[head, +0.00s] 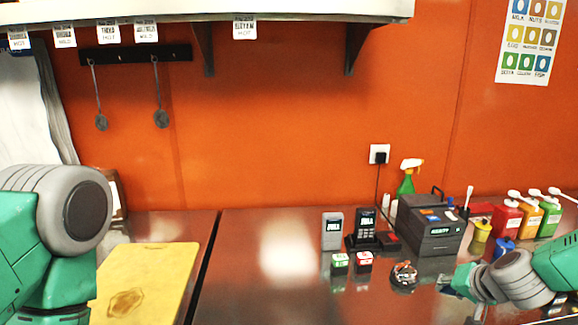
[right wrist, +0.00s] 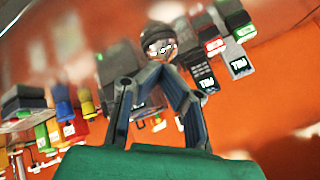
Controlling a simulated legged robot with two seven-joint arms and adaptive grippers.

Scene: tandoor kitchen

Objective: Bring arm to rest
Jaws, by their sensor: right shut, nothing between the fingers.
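My right arm (head: 515,276) comes in from the right side of the head view, low over the steel counter (head: 262,262). My right gripper (head: 449,288) points left, to the right of a small round jar (head: 404,275). In the right wrist view its dark fingers (right wrist: 152,76) lean together and hold nothing; the round jar (right wrist: 158,40) shows beyond their tips. My left arm (head: 50,240) shows at the left edge of the head view, and its gripper is out of the picture.
A grey box device (head: 432,236), a card terminal (head: 364,232) and two small boxes (head: 340,263) stand on the counter. Red, orange and green pump bottles (head: 507,219) stand at the right. A yellow board (head: 160,270) lies at the left. The counter's front middle is clear.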

